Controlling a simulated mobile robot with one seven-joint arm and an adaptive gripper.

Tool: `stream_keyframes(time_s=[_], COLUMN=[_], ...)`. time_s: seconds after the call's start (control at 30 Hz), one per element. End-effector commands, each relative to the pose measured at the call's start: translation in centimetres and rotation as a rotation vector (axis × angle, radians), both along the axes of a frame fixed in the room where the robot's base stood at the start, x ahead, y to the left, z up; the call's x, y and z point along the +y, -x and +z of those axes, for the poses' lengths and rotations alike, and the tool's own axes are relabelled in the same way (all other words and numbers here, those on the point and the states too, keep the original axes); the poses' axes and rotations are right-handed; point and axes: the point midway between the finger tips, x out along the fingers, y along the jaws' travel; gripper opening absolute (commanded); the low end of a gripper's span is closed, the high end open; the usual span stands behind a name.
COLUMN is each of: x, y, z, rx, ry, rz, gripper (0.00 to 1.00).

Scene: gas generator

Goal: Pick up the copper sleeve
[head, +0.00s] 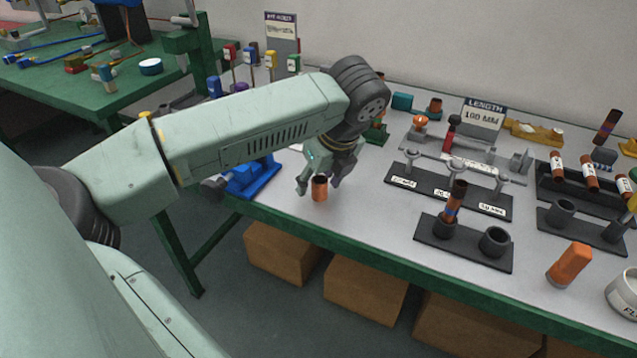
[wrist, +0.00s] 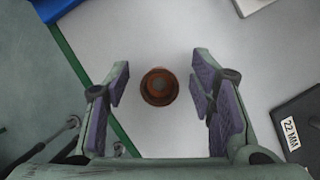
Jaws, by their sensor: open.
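The copper sleeve (head: 320,189) is a short copper-coloured tube with a dark open top. It stands upright on the grey-white tabletop near the table's front left edge. In the wrist view the sleeve (wrist: 159,86) is seen from above, between the two purple-padded fingers. My gripper (head: 320,184) is open and points down over the sleeve. In the wrist view my gripper (wrist: 160,95) shows clear gaps on both sides of the sleeve, with no contact visible. The sleeve's far side is hidden in the head view.
A blue vise (head: 250,178) stands left of the gripper. To the right are a black labelled gauge rack (head: 440,188) and a dark two-cup holder (head: 463,242) with a copper tube in one cup. The green table edge (head: 350,275) runs close in front.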

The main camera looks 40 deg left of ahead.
Motion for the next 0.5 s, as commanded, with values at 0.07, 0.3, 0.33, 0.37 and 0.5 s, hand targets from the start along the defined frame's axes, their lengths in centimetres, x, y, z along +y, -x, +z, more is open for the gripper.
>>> stream_keyframes(time_s=[0.07,0.3,0.33,0.37,0.5], x=[-0.06,-0.07,-0.07,-0.07,-0.06], y=[0.09,0.1,0.09,0.09,0.09], z=[-0.23,-0.24,-0.24,-0.24,-0.23], rx=[0.0,0.0,0.0,0.0,0.0], ry=[0.0,0.0,0.0,0.0,0.0], rz=[0.001,0.001,0.001,0.001,0.001], gripper=[0.5,0.5,0.48,0.46,0.37])
